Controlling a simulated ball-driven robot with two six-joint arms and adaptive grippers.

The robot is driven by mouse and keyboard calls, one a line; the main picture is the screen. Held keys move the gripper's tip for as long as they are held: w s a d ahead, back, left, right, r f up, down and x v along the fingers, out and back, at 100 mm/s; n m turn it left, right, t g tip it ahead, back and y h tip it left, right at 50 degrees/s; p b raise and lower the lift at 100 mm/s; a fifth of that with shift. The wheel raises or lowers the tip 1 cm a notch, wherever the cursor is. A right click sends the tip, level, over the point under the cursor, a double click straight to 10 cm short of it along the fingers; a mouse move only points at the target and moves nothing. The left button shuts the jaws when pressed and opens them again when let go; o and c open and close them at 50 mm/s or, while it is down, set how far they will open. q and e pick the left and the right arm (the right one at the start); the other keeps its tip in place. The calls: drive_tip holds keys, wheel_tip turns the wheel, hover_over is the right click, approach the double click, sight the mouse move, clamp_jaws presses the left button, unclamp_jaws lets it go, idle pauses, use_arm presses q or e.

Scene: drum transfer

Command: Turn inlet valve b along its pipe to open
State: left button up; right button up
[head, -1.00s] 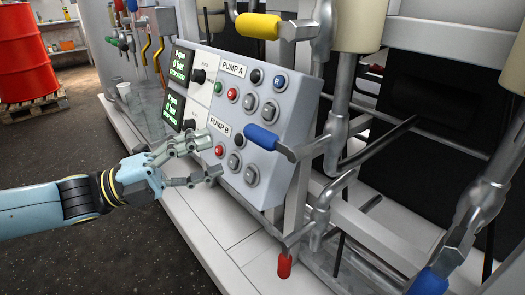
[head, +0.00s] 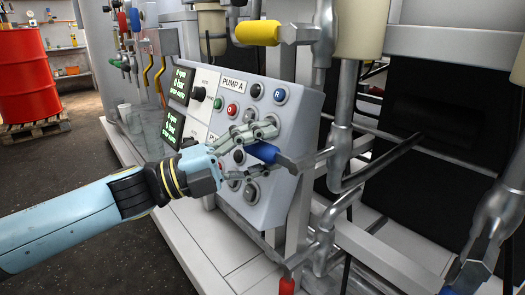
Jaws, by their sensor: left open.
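A valve with a blue-gripped lever (head: 262,152) sticks out to the left, across a vertical grey pipe (head: 340,140). No label on it can be read, so I cannot confirm from the picture that it is inlet valve b. My left gripper (head: 267,150) is open, with one finger above the blue grip and one below it. The blue grip lies between the fingers in the picture; I cannot tell whether they touch it. The fingers partly hide the blue grip and the panel buttons behind.
The pump control panel (head: 288,110) with several buttons stands close behind the left gripper. A yellow-gripped lever (head: 257,33) is above, and a red-gripped one (head: 287,286) below. A red drum (head: 25,70) stands on a pallet at the far left.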

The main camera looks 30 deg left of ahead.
use_arm(q)
clamp_jaws()
